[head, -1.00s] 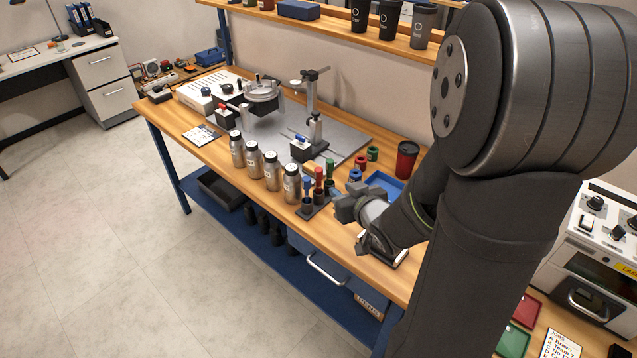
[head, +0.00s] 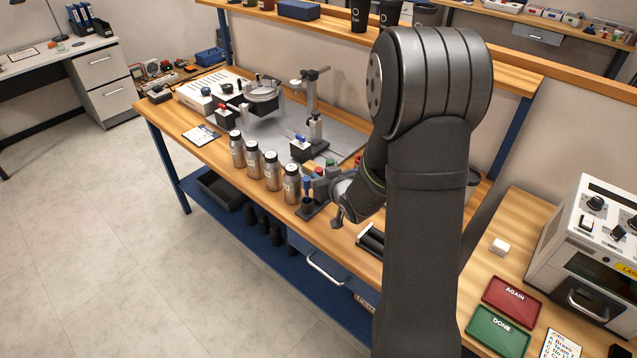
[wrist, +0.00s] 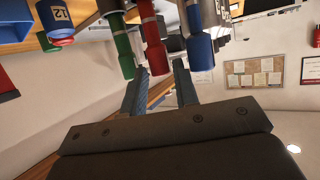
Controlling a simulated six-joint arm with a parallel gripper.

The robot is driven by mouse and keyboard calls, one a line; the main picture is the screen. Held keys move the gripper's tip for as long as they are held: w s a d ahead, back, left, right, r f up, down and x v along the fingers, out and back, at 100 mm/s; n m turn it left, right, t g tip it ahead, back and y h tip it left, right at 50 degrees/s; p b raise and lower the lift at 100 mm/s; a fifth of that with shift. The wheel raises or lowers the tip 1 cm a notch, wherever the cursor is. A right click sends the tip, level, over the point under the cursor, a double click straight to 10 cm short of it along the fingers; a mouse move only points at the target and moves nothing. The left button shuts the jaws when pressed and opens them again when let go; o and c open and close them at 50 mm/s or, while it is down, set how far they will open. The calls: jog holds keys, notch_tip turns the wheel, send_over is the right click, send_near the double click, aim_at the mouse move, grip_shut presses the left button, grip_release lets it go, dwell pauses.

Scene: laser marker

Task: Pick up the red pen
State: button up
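The red pen (wrist: 152,45) stands between the green pen (wrist: 119,45) and the blue pen (wrist: 197,40) in the wrist view. In the head view the blue pen (head: 307,186) stands in a dark holder (head: 308,211), while my gripper largely covers the red pen. My gripper (wrist: 159,80) is open, its two fingers pointing at the pen row. The end of the red pen shows near the gap between the fingertips. I cannot tell whether the fingers touch it.
Several metal bottles (head: 272,171) stand in a row left of the pen holder. A marking stand (head: 314,130) is behind. A red tray (head: 510,294) and a green tray (head: 498,331) lie at the right. A blue bin (wrist: 22,22) shows in the wrist view.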

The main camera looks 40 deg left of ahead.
aim_at(320, 174)
jog(key=shift+x, duration=1.8)
grip_shut()
